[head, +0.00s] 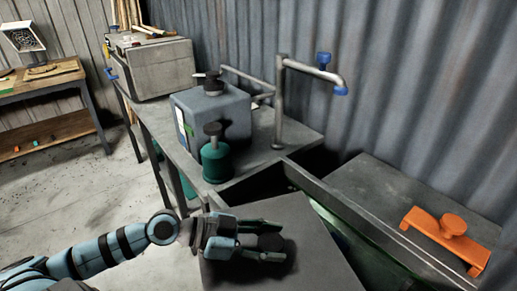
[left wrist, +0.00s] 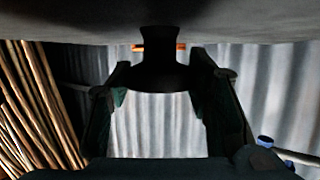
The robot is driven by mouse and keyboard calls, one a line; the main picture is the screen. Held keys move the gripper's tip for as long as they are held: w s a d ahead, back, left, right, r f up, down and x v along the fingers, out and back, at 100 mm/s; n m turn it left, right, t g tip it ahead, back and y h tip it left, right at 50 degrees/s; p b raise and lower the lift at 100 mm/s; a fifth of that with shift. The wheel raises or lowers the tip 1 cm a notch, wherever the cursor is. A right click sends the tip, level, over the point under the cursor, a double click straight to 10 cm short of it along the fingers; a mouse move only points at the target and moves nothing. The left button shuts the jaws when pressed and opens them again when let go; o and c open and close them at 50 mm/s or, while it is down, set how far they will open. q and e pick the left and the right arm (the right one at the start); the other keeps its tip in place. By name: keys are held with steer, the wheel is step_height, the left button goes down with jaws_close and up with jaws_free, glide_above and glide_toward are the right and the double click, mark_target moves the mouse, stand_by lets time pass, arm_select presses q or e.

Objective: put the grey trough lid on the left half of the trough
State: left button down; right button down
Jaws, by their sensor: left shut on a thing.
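The grey trough lid (head: 310,225) is a flat dark-grey panel at the bottom centre of the head view. My left gripper (head: 262,243) is shut on the dark round knob (head: 271,242) on top of it. In the left wrist view the dark knob (left wrist: 163,62) sits between both fingers, with the grey lid (left wrist: 220,18) across the top. The dark green trough (head: 347,236) shows beside the lid, with a grey metal rim (head: 355,219) running along it. The lid overlaps part of the trough in the picture; I cannot tell whether it touches. My right gripper is out of view.
A flat grey surface (head: 385,190) carries an orange bracket with a knob (head: 447,237) at the right. A metal bench (head: 250,158) beyond the trough holds a blue-grey tank (head: 212,112), a green bottle (head: 216,158) and a bent pipe (head: 280,100). A corrugated wall (head: 420,80) stands behind.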

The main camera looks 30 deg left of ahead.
arm_select(q)
steer(key=w+a+r+n+p, duration=0.1)
steer(key=w, duration=0.2)
steer(key=w+a+r+t+y+p, duration=0.1)
steer(key=w+a+r, duration=0.1)
steer(key=w, duration=0.2)
steer(key=w+a+r+n+t, duration=0.1)
steer(key=w+a+r, duration=0.1)
steer(key=w, duration=0.2)
steer(key=shift+w+a+r+n+y+p, duration=0.2)
steer(key=shift+n+y+p, duration=0.1)
steer(key=shift+y+p, duration=0.1)
steer(key=w+a+r+n+t+y+p, duration=0.1)
steer(key=w+a+r+y+p, duration=0.1)
steer(key=w+r, duration=0.35)
step_height(320, 180, down, 13)
steer(key=w+b, duration=0.2)
steer(key=b, duration=0.8)
steer(key=shift+w+n, duration=0.15)
steer(key=shift+n, duration=0.15)
steer(key=c, duration=0.8)
jaws_free()
steer(key=shift+o, duration=0.3)
